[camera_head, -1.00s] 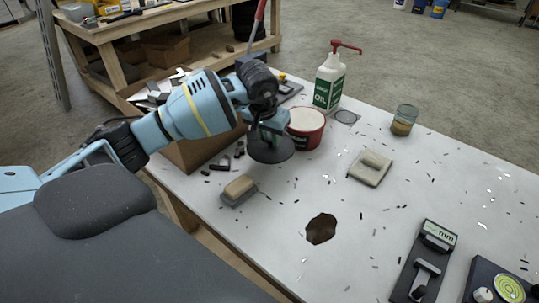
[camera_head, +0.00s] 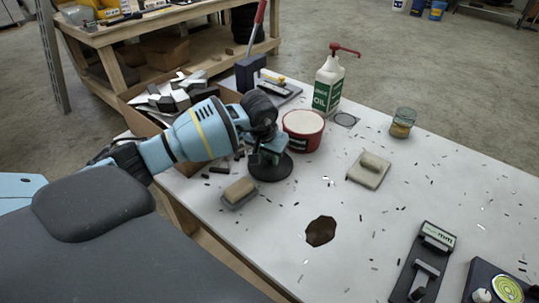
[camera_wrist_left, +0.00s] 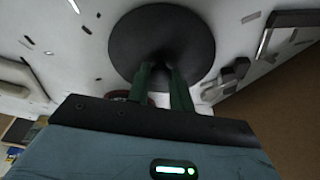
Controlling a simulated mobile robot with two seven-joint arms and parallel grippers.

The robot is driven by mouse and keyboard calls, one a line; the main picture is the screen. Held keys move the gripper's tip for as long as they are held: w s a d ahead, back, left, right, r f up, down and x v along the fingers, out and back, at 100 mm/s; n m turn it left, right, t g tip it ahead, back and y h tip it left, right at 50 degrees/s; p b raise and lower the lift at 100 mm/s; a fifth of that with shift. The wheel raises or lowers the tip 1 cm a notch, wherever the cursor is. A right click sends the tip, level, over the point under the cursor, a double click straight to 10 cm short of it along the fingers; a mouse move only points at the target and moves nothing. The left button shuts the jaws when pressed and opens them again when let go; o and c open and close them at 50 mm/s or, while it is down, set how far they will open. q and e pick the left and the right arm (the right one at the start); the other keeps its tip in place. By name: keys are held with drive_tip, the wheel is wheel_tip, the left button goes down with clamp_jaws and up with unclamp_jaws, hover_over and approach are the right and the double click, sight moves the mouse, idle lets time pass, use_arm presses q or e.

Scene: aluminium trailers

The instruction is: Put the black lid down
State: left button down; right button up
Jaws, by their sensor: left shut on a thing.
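The black lid (camera_head: 272,172) is a round dark disc low at the white table's surface, between the wooden-backed brush and the red tub. I cannot tell for sure whether it touches the table. My left gripper (camera_head: 268,155) is above it, pointing down, shut on its middle. In the left wrist view the lid (camera_wrist_left: 140,40) fills the top centre, and the green fingers (camera_wrist_left: 163,85) close on its centre knob, which they mostly hide. My right gripper is not in view.
The red tub (camera_head: 302,138) with pale contents stands just behind the lid. The brush (camera_head: 239,192) lies in front-left. A box of metal offcuts (camera_head: 178,98) is behind my arm. A brown-stained patch (camera_head: 321,231) and scattered shavings mark the otherwise open table front.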

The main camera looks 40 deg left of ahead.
use_arm(q)
drive_tip(key=shift+f, duration=0.2)
drive_tip(key=c, duration=1.2)
unclamp_jaws()
drive_tip(key=shift+c, duration=0.2)
drive_tip(key=shift+r, duration=0.15)
drive_tip(key=shift+r, duration=0.3)
drive_tip(key=v, duration=1.1)
drive_tip(key=shift+r, duration=0.25)
drive_tip(key=shift+s+f, duration=0.1)
drive_tip(key=shift+s, duration=0.1)
